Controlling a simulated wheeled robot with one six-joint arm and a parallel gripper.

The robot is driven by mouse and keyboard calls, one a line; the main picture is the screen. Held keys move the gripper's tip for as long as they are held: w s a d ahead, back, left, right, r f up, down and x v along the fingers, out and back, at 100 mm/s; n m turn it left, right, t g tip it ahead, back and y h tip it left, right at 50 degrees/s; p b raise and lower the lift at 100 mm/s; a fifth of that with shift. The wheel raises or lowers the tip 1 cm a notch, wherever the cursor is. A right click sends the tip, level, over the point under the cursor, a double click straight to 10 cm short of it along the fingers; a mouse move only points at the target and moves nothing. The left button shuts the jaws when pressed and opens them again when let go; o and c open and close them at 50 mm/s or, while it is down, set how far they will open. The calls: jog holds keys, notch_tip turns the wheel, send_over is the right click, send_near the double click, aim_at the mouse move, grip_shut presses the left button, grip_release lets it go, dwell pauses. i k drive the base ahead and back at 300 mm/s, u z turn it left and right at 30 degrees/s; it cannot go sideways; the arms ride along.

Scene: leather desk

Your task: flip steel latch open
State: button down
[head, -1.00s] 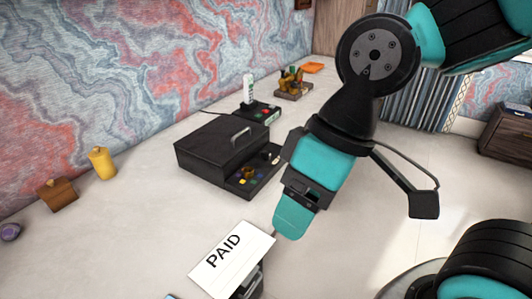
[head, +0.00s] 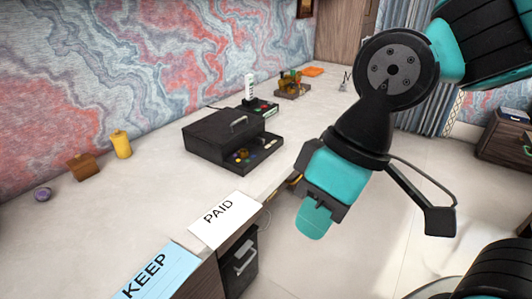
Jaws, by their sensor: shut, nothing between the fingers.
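I cannot make out a steel latch for certain in the head view. A black box (head: 222,132) on the desk has a grey metal handle (head: 238,121) on its lid, and an open front tray with small coloured pieces. A dark case or drawer front (head: 237,272) with a grey metal handle (head: 244,257) shows below the desk's front edge. My gripper (head: 314,222) has teal fingers, is shut and empty, and points down. In the picture it lies right of both, apart from them; its depth is hard to judge.
A white PAID card (head: 222,219) and a blue KEEP card (head: 158,272) lie at the desk's front edge. A yellow canister (head: 120,144) and a brown wooden block (head: 83,166) stand at the left. Open floor (head: 400,250) lies right of the desk.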

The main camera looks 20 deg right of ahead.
aim_at(259, 141)
jog(key=z, duration=0.4)
jog(key=i, duration=1)
jog(key=u, duration=0.4)
